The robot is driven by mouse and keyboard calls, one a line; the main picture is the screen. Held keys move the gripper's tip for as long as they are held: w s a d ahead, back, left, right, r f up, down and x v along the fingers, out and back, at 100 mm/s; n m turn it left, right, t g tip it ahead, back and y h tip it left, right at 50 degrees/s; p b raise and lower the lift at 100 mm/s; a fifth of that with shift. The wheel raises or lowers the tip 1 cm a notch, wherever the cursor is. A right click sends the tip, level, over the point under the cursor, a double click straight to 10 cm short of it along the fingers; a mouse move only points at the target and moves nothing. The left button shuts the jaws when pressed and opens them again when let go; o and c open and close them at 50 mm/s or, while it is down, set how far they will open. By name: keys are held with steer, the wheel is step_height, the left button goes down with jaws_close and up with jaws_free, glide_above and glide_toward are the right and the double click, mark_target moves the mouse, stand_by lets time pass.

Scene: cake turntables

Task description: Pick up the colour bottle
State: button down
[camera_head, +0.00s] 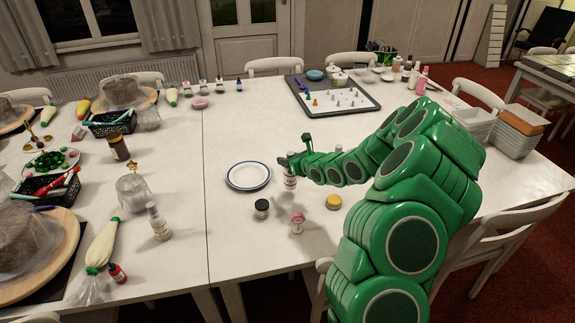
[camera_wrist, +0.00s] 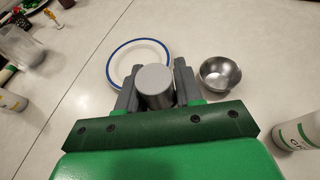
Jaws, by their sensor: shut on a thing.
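The colour bottle (camera_head: 290,183) is a small pale bottle with red on its label, upright at the right of the blue-rimmed plate in the head view. In the wrist view its round grey top (camera_wrist: 154,79) sits between the two fingers. My gripper (camera_head: 287,163) comes from the right and is shut on the bottle's upper part; the fingers also show in the wrist view (camera_wrist: 155,88).
The white plate (camera_head: 248,176) is close at the left. A dark jar (camera_head: 261,209), a pink item (camera_head: 297,221) and a yellow lid (camera_head: 333,202) stand nearer. A metal bowl (camera_wrist: 220,74) and a white bottle (camera_wrist: 297,134) are at the right in the wrist view.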

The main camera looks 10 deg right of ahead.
steer(key=s+a+r, duration=0.1)
steer(key=s+r, duration=0.8)
steer(key=s, duration=0.4)
steer(key=shift+s, duration=0.1)
